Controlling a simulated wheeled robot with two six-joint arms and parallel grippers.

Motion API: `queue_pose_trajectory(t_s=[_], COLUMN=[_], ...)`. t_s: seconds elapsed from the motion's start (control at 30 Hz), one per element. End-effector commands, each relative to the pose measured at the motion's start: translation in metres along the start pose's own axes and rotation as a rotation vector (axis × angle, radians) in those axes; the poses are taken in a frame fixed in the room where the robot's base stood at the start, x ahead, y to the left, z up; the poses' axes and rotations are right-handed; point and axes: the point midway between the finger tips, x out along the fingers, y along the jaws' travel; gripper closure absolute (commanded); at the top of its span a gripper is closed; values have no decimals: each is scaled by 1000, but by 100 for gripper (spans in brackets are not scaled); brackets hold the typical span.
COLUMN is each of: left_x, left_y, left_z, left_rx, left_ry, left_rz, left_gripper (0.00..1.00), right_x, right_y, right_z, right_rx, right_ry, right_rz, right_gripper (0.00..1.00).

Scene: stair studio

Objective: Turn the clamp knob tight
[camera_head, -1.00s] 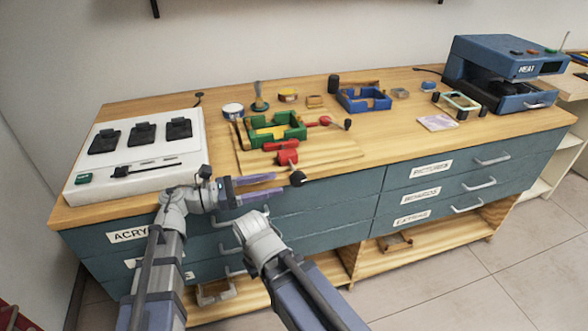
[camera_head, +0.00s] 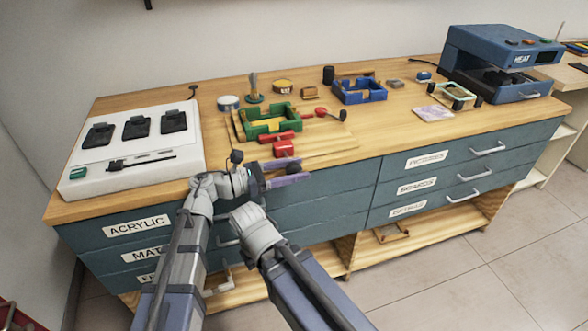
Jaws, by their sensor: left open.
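A red clamp (camera_head: 284,148) sits at the front edge of the workbench, below the green tray (camera_head: 270,122). The clamp's black knob, at the bench front below the red body, is largely hidden behind my left gripper. My left gripper (camera_head: 295,171) is open, its two purple fingers pointing right at the bench edge just under the red clamp. The fingertips are at the knob's place; I cannot tell whether they touch it.
A white panel (camera_head: 88,174) with black pads lies at the left. A blue tray (camera_head: 345,97), a red-handled tool (camera_head: 328,113) and a blue heat press (camera_head: 485,60) stand on the bench (camera_head: 385,133). Drawers with handles (camera_head: 480,185) line its front.

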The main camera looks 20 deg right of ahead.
Motion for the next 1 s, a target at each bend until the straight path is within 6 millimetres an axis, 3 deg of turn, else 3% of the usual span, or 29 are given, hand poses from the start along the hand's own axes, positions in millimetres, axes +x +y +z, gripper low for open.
queue_pose_trajectory(t_s=[0.17,0.7,1.0], left_x=[0,0,0], left_y=[0,-3,-5], left_z=[0,-1,2], left_rx=[0,0,0], left_ry=[0,2,24], left_rz=[0,-7,-8], left_gripper=[41,100,100], right_x=[0,0,-7], right_y=[0,0,1], right_z=[0,0,0], right_rx=[0,0,0], right_ry=[0,0,0], right_rz=[0,0,0], right_gripper=[100,100,100])
